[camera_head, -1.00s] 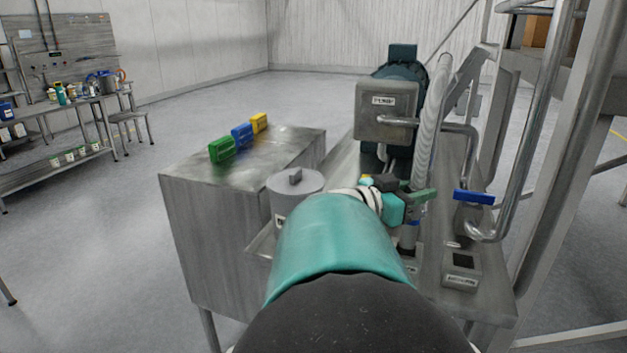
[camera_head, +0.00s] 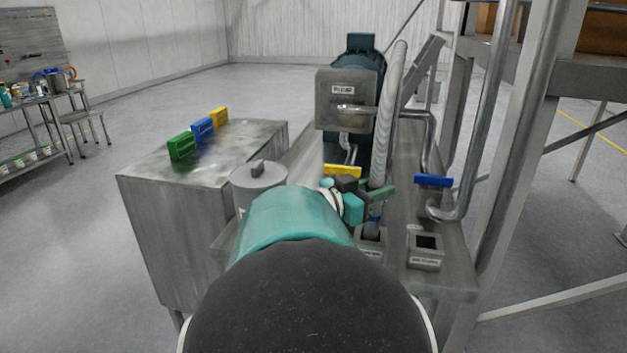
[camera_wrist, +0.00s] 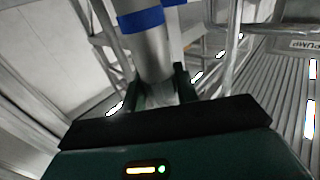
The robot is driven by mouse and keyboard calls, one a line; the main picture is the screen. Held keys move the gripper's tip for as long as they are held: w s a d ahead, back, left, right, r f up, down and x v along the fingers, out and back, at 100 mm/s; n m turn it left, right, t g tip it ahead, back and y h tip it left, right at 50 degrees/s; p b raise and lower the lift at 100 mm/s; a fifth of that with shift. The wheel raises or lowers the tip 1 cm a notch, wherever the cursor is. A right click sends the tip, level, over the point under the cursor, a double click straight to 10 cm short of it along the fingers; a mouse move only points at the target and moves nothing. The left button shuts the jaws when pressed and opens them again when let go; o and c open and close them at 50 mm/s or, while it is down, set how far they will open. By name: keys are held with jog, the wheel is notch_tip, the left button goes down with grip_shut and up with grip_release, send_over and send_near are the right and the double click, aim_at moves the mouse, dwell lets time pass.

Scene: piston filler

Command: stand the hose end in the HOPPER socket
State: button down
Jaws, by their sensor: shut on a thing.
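The grey ribbed hose (camera_head: 387,120) hangs down in front of the pump, and its lower end has a blue band (camera_head: 376,214). My gripper (camera_head: 372,198) is shut on the hose end; the wrist view shows the grey hose end (camera_wrist: 154,60) between the fingers (camera_wrist: 157,88). The hose's lower tip is at the left socket block (camera_head: 370,250). I cannot tell whether it is inside or just above. The right socket block (camera_head: 425,250) has an empty square opening. Both front labels are too small to read surely.
The pump box (camera_head: 344,98) stands behind. A blue-handled valve (camera_head: 433,181) on a steel pipe is at the right. A grey lidded pot (camera_head: 259,180) is beside my arm. Green, blue and yellow blocks (camera_head: 202,130) lie on the left cabinet. A steel frame stands at the right.

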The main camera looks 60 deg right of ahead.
dwell(0.3)
jog(key=shift+f, duration=1.1)
jog(key=c, duration=1)
grip_release()
jog(key=shift+r, duration=6.5)
